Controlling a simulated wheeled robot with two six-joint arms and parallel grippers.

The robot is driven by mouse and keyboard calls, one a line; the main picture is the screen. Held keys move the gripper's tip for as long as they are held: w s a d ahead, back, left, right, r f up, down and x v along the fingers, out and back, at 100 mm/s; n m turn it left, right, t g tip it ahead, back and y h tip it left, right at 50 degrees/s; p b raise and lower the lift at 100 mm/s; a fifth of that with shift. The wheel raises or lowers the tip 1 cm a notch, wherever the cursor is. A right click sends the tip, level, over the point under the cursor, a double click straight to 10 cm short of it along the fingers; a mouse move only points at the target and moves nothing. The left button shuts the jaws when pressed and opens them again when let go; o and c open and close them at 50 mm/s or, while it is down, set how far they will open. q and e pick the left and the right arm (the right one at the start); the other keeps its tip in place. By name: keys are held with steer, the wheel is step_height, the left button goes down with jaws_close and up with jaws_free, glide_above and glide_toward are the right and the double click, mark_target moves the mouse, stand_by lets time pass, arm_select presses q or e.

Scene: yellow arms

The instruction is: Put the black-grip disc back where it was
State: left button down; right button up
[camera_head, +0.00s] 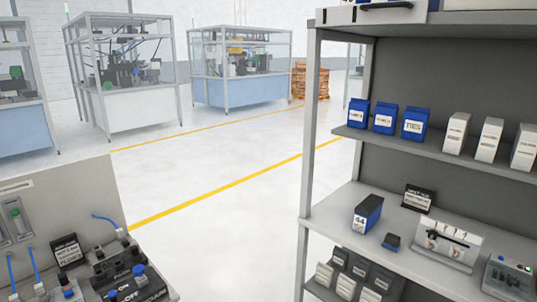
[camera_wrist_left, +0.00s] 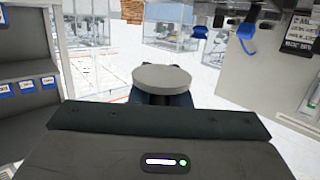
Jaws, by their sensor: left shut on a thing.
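In the left wrist view a round, flat light-grey disc (camera_wrist_left: 162,77) is held at the front of my left gripper (camera_wrist_left: 163,98). Its flat face shows, and a dark part sits just below it between the dark fingers. I cannot clearly tell this dark part from the fingers. The gripper is shut on the disc, clear of the surfaces around it. Neither gripper nor the disc shows in the head view. My right gripper is in neither view.
A grey shelf unit (camera_head: 309,130) stands at the right with blue boxes (camera_head: 384,119), white boxes (camera_head: 488,139) and a small tool rack (camera_head: 446,243). A workbench panel (camera_head: 65,205) with fittings is at the lower left. Open floor (camera_head: 215,160) lies between them.

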arm_select(q)
steer(key=s+d, duration=0.3)
steer(key=d, duration=0.4)
steer(key=s+d, duration=0.4)
steer(key=d, duration=0.3)
steer(key=shift+r, duration=0.25)
